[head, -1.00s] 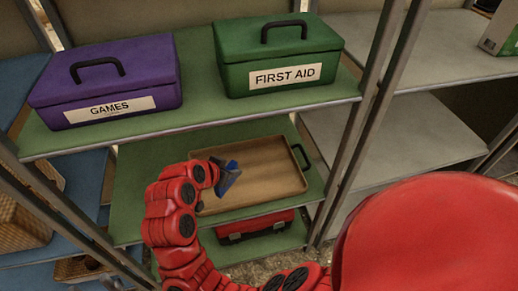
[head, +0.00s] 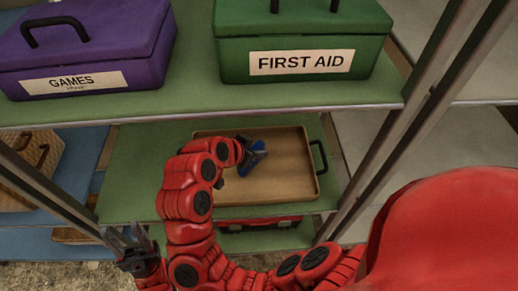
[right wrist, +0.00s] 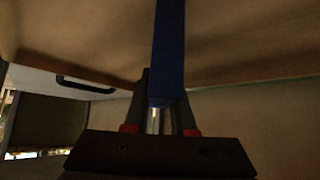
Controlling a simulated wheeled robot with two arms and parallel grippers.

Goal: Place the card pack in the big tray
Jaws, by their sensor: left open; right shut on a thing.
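The big tray (head: 290,197) is a tan, shallow tray with a dark handle, lying on the green lower shelf. My right gripper (head: 246,154) is over the tray, shut on the blue card pack (head: 252,163). In the right wrist view, the pack (right wrist: 168,50) stands out from between the fingers (right wrist: 157,112) against the tray's tan surface (right wrist: 95,42). I cannot tell whether the pack touches the tray floor. My left gripper (head: 130,250) is open and empty at the lower left, in front of the shelves.
A purple GAMES box (head: 95,55) and a green FIRST AID box (head: 300,45) stand on the shelf above the tray. A red toolbox (head: 262,223) sits below it. Metal posts (head: 400,125) flank the shelves. A wicker basket (head: 28,165) is at left.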

